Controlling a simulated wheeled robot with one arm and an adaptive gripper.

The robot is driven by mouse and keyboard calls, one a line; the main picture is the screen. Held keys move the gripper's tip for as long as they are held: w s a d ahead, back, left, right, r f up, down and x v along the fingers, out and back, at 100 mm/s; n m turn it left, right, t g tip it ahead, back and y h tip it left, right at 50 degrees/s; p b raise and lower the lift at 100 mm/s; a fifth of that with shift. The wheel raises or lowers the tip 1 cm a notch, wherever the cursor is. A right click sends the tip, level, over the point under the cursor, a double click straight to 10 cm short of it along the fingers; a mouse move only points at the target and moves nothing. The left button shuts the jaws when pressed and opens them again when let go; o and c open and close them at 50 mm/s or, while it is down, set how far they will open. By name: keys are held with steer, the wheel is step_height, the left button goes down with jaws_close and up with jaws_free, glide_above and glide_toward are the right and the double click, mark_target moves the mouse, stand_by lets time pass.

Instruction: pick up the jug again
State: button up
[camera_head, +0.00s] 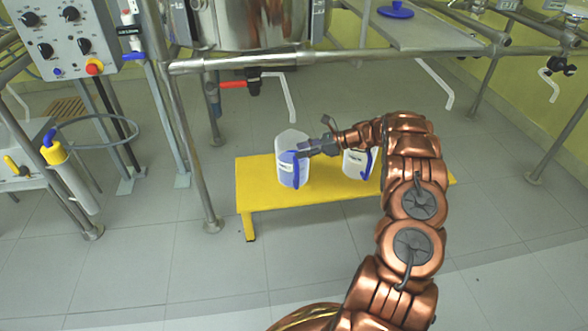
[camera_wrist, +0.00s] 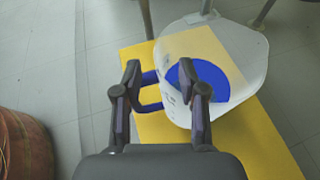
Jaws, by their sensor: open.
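A translucent white jug (camera_head: 290,142) with a blue handle stands upright on the left part of a yellow bench (camera_head: 262,208). My gripper (camera_head: 306,149) is at its right side, level with the handle. In the wrist view the jug (camera_wrist: 235,45) stands beyond my fingers and partly behind the right one. My gripper (camera_wrist: 158,75) is open there, and the blue handle (camera_wrist: 150,92) lies between its two fingers, partly covered by them. Whether the fingers touch the handle cannot be told.
A second jug (camera_head: 353,167) with a blue handle stands further right on the bench, partly behind my arm. A metal frame with a red-handled valve (camera_head: 236,84) and a bent tube rises behind the bench. A control box (camera_head: 62,38) stands at left. The floor in front is clear.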

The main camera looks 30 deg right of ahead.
steer(key=shift+b+x, duration=0.3)
steer(key=shift+x, duration=1)
jaws_close()
